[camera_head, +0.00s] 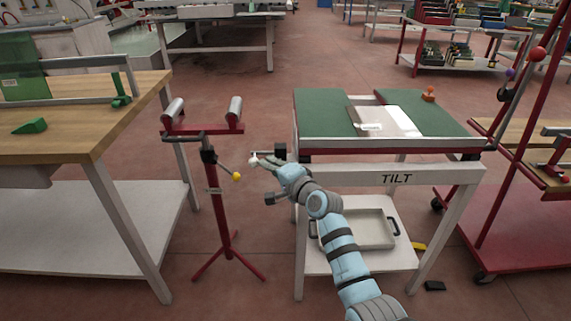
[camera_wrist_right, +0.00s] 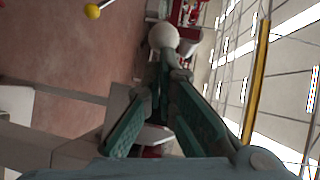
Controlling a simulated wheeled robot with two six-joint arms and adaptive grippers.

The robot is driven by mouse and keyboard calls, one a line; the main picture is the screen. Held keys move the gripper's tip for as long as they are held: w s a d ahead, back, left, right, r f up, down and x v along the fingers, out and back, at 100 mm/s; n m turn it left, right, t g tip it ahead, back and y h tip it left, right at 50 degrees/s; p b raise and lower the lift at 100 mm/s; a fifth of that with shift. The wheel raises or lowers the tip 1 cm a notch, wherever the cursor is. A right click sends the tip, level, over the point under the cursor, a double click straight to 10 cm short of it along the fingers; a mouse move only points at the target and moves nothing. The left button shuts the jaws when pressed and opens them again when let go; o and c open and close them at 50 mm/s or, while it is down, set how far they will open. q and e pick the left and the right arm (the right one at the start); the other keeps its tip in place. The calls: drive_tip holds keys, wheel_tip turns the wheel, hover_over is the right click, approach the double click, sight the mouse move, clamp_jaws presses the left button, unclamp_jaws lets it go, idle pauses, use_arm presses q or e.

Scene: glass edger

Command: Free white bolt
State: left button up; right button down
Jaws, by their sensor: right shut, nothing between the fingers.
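The white bolt's round knob (camera_wrist_right: 163,37) shows in the right wrist view just beyond my fingertips. In the head view a small white knob (camera_head: 253,161) shows at the left side of the tilt table (camera_head: 390,173), at the tip of my right gripper. My right gripper (camera_head: 259,162) reaches there from the lower right. In the wrist view its two green-padded fingers (camera_wrist_right: 166,68) come together at the tips, with nothing held. I cannot tell whether the tips touch the knob. The bolt's shaft is hidden. My left gripper is out of view.
A red roller stand (camera_head: 216,190) with a yellow-knobbed lever (camera_head: 236,177) stands close left of my gripper. A wooden workbench (camera_head: 110,125) is farther left. A grey tray (camera_head: 357,230) lies on the tilt table's lower shelf. A red rack (camera_head: 505,215) stands at the right.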

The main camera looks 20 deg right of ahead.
drive_tip(key=shift+d, duration=0.1)
use_arm(q)
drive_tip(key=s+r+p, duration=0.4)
drive_tip(key=p, duration=0.1)
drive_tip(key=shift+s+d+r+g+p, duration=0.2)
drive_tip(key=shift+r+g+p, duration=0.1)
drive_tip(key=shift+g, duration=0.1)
use_arm(e)
drive_tip(key=w+d+v, duration=0.1)
drive_tip(key=d+v, duration=0.1)
drive_tip(key=v, duration=1)
drive_tip(key=shift+s+d+r, duration=0.25)
drive_tip(key=shift+s+d, duration=0.1)
drive_tip(key=shift+s, duration=0.1)
